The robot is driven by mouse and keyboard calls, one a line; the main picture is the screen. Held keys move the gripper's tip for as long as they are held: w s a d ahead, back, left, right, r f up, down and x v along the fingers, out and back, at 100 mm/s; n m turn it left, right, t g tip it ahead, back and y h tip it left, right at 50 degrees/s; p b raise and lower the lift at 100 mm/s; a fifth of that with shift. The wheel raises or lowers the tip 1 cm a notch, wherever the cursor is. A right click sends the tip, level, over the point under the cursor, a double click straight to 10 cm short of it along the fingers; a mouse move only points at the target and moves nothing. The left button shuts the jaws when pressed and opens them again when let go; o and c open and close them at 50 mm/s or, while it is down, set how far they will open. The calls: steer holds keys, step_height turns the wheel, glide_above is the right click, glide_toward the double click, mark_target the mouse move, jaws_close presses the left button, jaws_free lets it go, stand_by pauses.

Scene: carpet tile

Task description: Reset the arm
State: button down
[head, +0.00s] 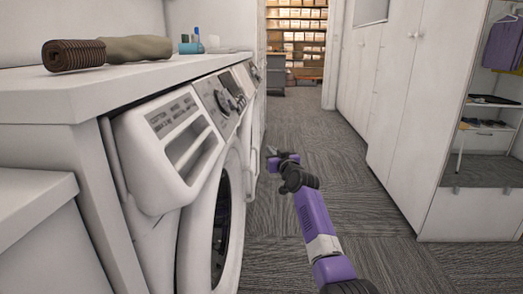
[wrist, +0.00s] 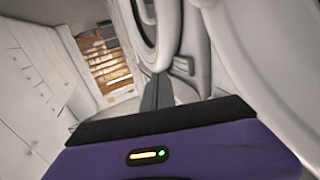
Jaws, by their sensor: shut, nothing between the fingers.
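My purple and black arm reaches forward over the carpet aisle in the head view. My gripper (head: 272,152) is at its far end, small, beside the fronts of the washing machines and not touching anything that I can make out. In the wrist view my gripper's grey fingers (wrist: 157,93) are together with nothing between them. They point along the aisle, with white machine fronts above and to the right.
A white washing machine (head: 170,150) stands close on the left under a white counter (head: 60,92). A brown ridged roll (head: 73,56) lies on the counter. White cabinets (head: 385,85) line the right. Carpet (head: 325,150) is clear between them, towards lit shelves (head: 297,35).

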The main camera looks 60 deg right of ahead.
steer(key=shift+s+d, duration=0.35)
steer(key=shift+s, duration=0.3)
steer(key=shift+s+d, duration=0.35)
steer(key=shift+s, duration=0.35)
steer(key=shift+s+d, duration=0.35)
steer(key=shift+s, duration=0.3)
